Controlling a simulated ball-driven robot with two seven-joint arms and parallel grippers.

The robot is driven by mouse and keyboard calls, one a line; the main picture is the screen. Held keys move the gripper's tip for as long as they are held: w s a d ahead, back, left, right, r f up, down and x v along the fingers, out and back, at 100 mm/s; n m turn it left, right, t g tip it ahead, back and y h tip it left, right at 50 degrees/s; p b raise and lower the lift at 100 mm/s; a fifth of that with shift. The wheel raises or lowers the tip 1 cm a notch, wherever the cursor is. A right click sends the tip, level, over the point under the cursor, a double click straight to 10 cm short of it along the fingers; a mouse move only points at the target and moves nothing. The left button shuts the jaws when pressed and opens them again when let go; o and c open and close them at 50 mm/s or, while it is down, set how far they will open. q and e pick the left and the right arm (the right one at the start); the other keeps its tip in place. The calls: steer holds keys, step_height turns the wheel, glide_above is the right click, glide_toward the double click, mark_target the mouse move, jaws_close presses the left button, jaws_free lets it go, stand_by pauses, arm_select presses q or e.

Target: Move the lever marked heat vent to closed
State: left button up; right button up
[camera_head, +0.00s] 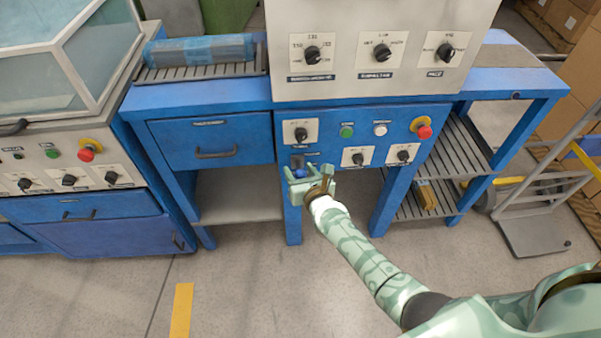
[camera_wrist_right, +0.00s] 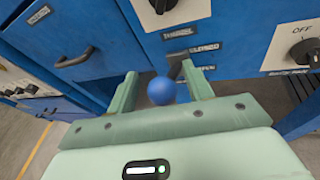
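The lever has a blue ball knob (camera_head: 300,172) and sits on the blue control panel, below the left dial plate. In the right wrist view the ball (camera_wrist_right: 161,91) is between the fingers of my right gripper (camera_wrist_right: 160,74), with a gap on each side. A short dark stem (camera_wrist_right: 177,69) runs from it to the panel. A small label reading CLOSED (camera_wrist_right: 205,48) is above and right of the stem; another label (camera_wrist_right: 178,32) above it is hard to read. My right gripper (camera_head: 307,175) is open around the knob in the head view. My left gripper is out of view.
Beside the lever are dial knobs (camera_head: 358,158), a green button (camera_head: 346,131) and a red stop button (camera_head: 422,127). A blue drawer (camera_head: 211,140) is left of it. A hand truck (camera_head: 538,214) stands at right. The floor in front is clear.

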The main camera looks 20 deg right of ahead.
steer(key=shift+s, duration=0.15)
steer(key=shift+s+r, duration=0.1)
steer(key=shift+s, duration=0.25)
steer(key=p+v, duration=0.4)
steer(key=v, duration=1.1)
steer(key=shift+s, duration=0.15)
